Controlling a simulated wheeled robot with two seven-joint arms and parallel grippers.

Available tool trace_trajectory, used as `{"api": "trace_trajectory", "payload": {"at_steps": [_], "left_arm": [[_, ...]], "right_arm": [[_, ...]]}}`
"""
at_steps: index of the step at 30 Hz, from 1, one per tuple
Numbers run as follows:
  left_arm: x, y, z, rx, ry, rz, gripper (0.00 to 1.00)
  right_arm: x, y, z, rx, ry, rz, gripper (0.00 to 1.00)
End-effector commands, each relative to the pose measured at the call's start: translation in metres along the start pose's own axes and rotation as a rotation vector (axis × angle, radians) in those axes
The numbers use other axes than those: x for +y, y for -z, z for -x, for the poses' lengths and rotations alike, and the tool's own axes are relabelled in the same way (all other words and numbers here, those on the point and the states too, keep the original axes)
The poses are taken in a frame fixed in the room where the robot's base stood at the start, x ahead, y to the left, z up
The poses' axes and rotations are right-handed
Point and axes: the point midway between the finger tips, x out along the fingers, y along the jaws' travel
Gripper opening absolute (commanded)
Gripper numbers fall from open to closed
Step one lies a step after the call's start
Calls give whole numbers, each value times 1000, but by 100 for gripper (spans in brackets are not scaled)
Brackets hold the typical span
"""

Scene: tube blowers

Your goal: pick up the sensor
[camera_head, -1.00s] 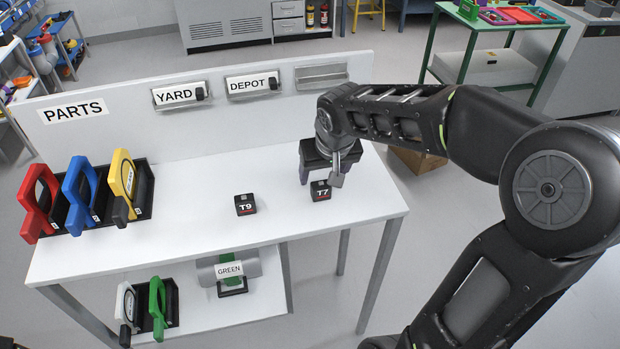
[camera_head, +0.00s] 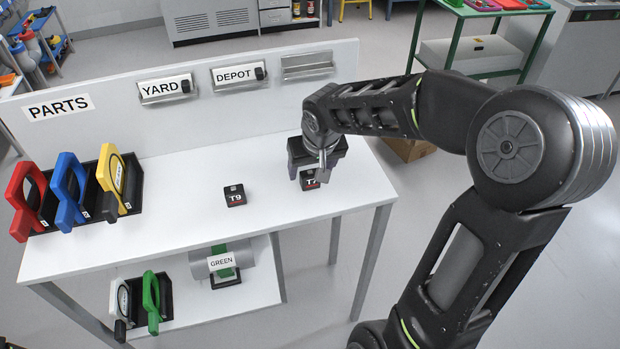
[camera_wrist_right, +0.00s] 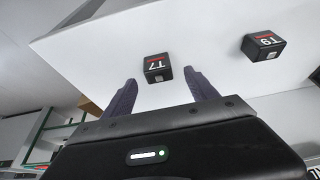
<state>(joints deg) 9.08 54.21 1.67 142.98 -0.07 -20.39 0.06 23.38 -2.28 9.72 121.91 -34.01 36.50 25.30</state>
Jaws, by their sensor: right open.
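Two small black box sensors stand on the white table. The one marked T7 (camera_head: 309,181) is at the right, partly hidden by my right gripper (camera_head: 310,176). The one marked T9 (camera_head: 235,196) stands to its left, in the open. In the right wrist view, the T7 sensor (camera_wrist_right: 157,68) lies just beyond and between the two spread fingers of my right gripper (camera_wrist_right: 160,85), with no contact seen. The T9 sensor (camera_wrist_right: 263,46) is off to the right there. The right gripper is open and empty. My left gripper is not in view.
A rack with red (camera_head: 27,203), blue (camera_head: 69,192) and yellow (camera_head: 111,180) tools stands at the table's left. A back panel (camera_head: 110,125) carries YARD and DEPOT holders. A lower shelf holds white and green tools and a GREEN-labelled tube (camera_head: 222,262).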

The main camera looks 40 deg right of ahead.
Motion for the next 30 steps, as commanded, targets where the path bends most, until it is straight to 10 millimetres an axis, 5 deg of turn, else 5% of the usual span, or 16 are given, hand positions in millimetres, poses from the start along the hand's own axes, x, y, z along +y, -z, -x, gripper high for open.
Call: {"api": "trace_trajectory", "payload": {"at_steps": [10, 30], "left_arm": [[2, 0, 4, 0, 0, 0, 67], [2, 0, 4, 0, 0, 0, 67]], "right_arm": [[2, 0, -44, -2, 1, 1, 67], [2, 0, -44, -1, 1, 1, 62]]}}
